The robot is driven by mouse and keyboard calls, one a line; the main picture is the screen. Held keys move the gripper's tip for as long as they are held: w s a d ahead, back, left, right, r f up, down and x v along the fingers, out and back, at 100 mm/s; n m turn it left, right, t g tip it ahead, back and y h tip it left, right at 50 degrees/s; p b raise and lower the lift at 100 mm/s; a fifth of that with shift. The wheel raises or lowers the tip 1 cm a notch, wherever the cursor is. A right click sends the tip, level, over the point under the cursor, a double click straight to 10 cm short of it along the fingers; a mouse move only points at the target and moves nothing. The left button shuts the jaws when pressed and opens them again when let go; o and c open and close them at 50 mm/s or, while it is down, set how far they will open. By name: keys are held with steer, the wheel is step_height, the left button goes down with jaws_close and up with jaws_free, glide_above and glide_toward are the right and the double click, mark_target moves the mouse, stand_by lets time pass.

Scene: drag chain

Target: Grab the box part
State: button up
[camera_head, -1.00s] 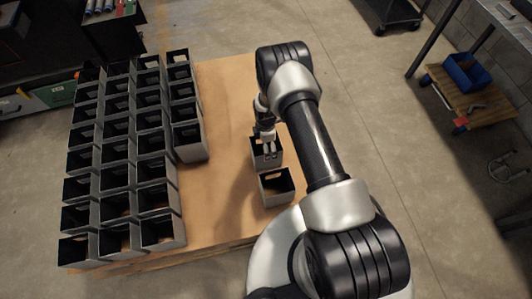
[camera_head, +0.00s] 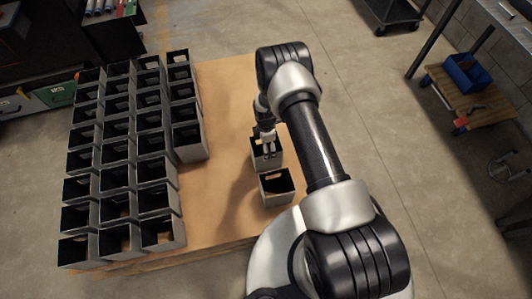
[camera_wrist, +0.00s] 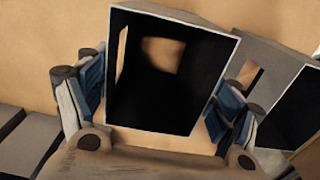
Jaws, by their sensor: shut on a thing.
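The box part, a grey open-topped box with a dark inside (camera_head: 260,164), stands on the brown board in the head view. My gripper (camera_head: 269,147) points down at it from above. In the wrist view the box part (camera_wrist: 170,85) fills the middle of the picture, with a cut-out in its wall. The blue-padded fingers of my gripper (camera_wrist: 157,100) lie on either side of it, shut on it. The box appears to be still at board level; any gap under it is hidden.
A second such box (camera_head: 281,199) stands close in front, and a box shows at right in the wrist view (camera_wrist: 300,112). Rows of similar boxes (camera_head: 165,233) fill the left of the board (camera_head: 225,92). The board's middle strip is bare.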

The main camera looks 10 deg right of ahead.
steer(key=c, duration=0.7)
steer(key=shift+r, duration=0.15)
